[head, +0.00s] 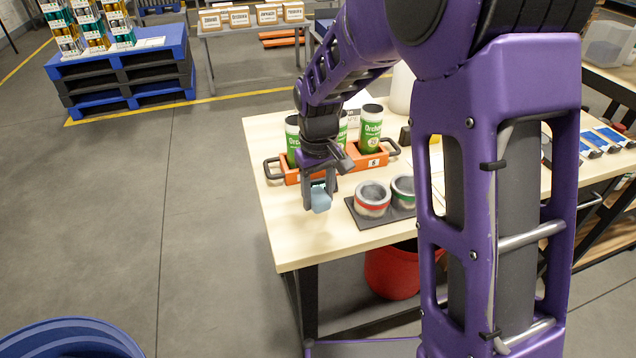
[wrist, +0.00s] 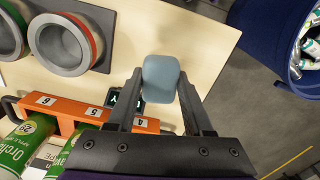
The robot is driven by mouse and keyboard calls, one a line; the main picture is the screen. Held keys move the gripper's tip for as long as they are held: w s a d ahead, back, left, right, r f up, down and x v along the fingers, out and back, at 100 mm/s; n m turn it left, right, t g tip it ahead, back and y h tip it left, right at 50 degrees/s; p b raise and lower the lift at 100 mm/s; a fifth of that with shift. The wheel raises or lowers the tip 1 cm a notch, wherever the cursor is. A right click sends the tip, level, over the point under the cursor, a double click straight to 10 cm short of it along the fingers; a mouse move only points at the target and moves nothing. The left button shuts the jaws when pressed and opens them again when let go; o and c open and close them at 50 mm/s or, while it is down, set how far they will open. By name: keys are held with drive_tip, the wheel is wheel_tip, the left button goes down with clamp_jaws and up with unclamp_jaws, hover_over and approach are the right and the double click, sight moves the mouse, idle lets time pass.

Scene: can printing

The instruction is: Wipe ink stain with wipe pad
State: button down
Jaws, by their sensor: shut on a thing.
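My gripper (head: 321,194) is shut on a blue-grey wipe pad (head: 321,202) and holds it over the left part of the light wood table (head: 290,240). In the wrist view the pad (wrist: 160,78) sits between the two fingertips (wrist: 160,88), with pale bare tabletop around it. I cannot tell whether the pad touches the table. I can make out no ink stain; the pad, fingers and arm hide parts of the tabletop. A small dark patch with teal (wrist: 113,99) shows beside the left finger, too hidden to identify.
An orange caddy (head: 370,160) with green-and-white cans (head: 371,128) stands behind the gripper. Two grey cups with red (head: 373,198) and green (head: 403,190) bands stand on a dark mat to the right. A red bin (head: 392,272) is below. A blue bin (head: 70,338) stands on the floor.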

drive_tip(key=shift+r, duration=1.2)
